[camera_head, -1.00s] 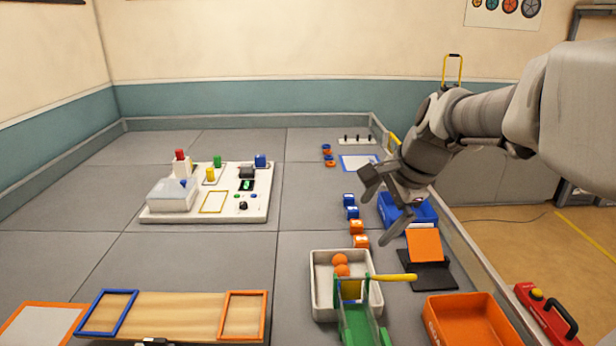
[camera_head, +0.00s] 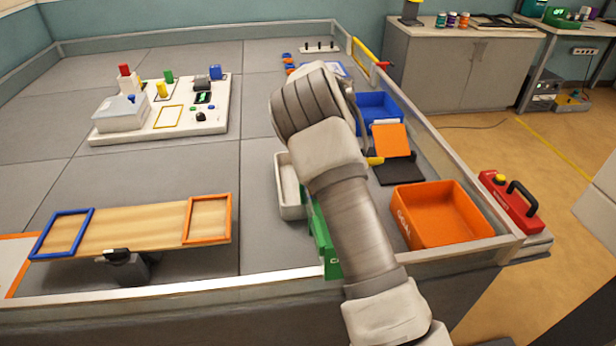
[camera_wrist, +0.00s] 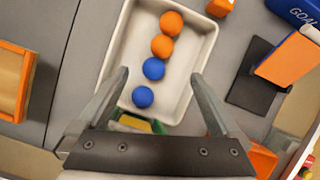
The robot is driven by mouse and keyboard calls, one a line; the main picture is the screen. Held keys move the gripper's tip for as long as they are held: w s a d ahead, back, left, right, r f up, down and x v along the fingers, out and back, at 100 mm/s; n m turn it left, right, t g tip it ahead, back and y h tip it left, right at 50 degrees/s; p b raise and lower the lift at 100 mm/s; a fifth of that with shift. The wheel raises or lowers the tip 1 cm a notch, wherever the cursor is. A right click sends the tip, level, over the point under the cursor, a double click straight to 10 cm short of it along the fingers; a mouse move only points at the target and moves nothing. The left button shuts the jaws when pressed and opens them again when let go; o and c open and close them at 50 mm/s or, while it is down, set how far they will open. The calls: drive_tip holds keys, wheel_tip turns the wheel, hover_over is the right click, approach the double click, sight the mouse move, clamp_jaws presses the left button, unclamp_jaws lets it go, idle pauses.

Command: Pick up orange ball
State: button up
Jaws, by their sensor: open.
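Two orange balls show in the wrist view, a far one (camera_wrist: 171,23) and one just nearer (camera_wrist: 162,46). They lie in a row with two blue balls, one (camera_wrist: 153,68) beside the orange pair and one (camera_wrist: 142,96) nearest me. All are in a white tray (camera_wrist: 196,62), which also shows partly in the head view (camera_head: 289,190). My gripper (camera_wrist: 164,76) is open and empty above the tray, its fingers spread to either side of the blue balls. In the head view my arm hides the balls and my gripper's fingers.
A green part (camera_head: 322,238) stands at the tray's near end. An orange bin (camera_head: 440,215), a black stand with an orange ramp (camera_head: 393,140) and a blue bin (camera_head: 378,108) are to the right. A wooden board (camera_head: 150,226) lies left. Grey floor between is clear.

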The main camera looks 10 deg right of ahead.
drive_tip(key=b+x, duration=0.3)
drive_tip(key=x, duration=1)
drive_tip(key=shift+s+d, duration=0.1)
drive_tip(key=shift+d, duration=0.05)
drive_tip(key=x, duration=0.1)
drive_tip(key=b+x, duration=0.1)
drive_tip(key=x, duration=0.2)
drive_tip(key=shift+s+d+f+b, duration=0.1)
drive_tip(key=shift+s+d+b, duration=0.05)
drive_tip(key=shift+d+b, duration=0.2)
drive_tip(key=shift+w+f, duration=0.3)
drive_tip(key=shift+f, duration=0.2)
drive_tip(key=c, duration=1.3)
